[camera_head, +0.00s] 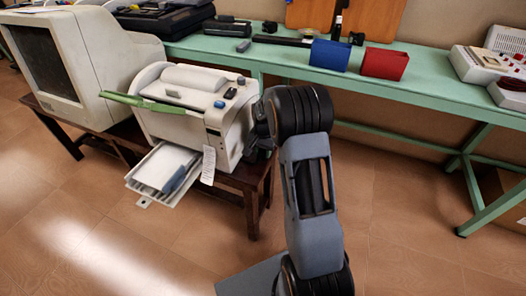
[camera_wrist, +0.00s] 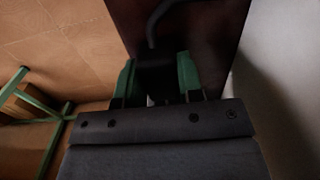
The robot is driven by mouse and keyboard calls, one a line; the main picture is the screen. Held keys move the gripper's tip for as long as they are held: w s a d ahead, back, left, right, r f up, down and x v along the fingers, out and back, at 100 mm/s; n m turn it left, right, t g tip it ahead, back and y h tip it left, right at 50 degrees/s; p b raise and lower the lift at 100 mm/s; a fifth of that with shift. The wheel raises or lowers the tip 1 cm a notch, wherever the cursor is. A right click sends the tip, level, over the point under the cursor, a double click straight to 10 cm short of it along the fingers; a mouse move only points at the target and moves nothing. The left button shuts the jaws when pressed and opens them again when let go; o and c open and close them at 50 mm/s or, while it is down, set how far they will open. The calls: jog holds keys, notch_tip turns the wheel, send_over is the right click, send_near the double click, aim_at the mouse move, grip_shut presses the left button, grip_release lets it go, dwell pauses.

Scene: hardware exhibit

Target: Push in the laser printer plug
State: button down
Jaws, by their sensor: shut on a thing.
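The laser printer (camera_head: 195,115) is an off-white machine with its paper tray out in front, standing on a low dark wooden table (camera_head: 232,180). In the head view my gripper is a dark shape at the printer's right side, largely hidden by my arm. In the wrist view my gripper (camera_wrist: 157,75) has green fingers closed on a dark thing between them, apparently the plug (camera_wrist: 158,82). A dark cable (camera_wrist: 155,22) curves up beyond it. The plug's outline is hard to make out in shadow. I cannot see the socket or whether the plug touches it.
A pale surface, probably the printer's side (camera_wrist: 285,100), rises close at the right in the wrist view. A CRT monitor (camera_head: 75,65) stands left of the printer. A green bench (camera_head: 430,90) behind carries a blue box (camera_head: 329,55) and red box (camera_head: 384,63).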

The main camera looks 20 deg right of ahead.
jog(key=shift+w+d+r+p, duration=0.1)
jog(key=shift+w+d+p, duration=0.3)
jog(key=shift+w+d, duration=0.7)
jog(key=shift+d, duration=0.1)
jog(key=c, duration=0.8)
grip_release()
jog(key=shift+o, duration=0.2)
notch_tip(320, 180, up, 14)
jog(key=p, duration=0.3)
jog(key=shift+p, duration=0.3)
jog(key=shift+f, duration=0.2)
